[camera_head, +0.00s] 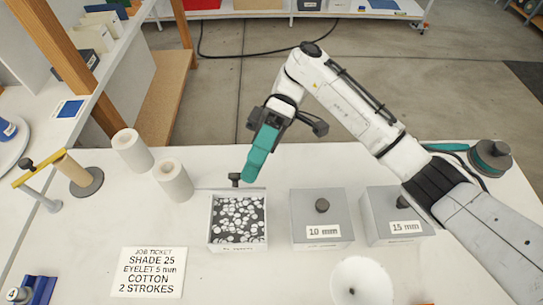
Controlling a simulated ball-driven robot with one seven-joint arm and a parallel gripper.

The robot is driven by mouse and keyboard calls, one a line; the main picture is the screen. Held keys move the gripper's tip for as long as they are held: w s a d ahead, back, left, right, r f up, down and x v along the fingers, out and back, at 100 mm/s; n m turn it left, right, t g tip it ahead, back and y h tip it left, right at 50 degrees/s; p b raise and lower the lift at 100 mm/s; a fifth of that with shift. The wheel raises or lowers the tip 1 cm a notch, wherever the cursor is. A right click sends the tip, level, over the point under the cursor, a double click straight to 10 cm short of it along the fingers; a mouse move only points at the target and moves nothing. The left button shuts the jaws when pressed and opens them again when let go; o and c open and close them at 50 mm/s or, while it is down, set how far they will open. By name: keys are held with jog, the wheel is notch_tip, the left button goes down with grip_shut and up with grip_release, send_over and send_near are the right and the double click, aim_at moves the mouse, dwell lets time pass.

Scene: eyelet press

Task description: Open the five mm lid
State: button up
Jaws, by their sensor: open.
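The leftmost of three grey boxes (237,243) stands open on the table, full of small pale rings. Its front label is too small to read clearly. Its lid (205,188) shows as a thin edge along the back of the box, with a dark knob (234,178) at that edge. My gripper (250,177), with teal fingers, is just behind and above the box, close to the right of the knob. It is open and I see nothing in it. Whether it touches the knob or lid I cannot tell.
The 10 mm box (321,230) and 15 mm box (388,229) are closed, to the right. A white bowl (362,283) is in front. White rolls (173,181), a yellow-armed stand (75,172) and a job ticket (152,272) reading eyelet 5 mm are left.

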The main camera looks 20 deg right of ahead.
jog(key=s+p, duration=0.1)
jog(key=s+r+p, duration=0.1)
jog(key=s+p, duration=0.1)
jog(key=s+d+r+p, duration=0.1)
jog(key=s, duration=0.1)
jog(key=shift+s+r, duration=0.15)
jog(key=shift+r, duration=0.1)
jog(key=shift+a, duration=0.1)
jog(key=shift+c, duration=0.3)
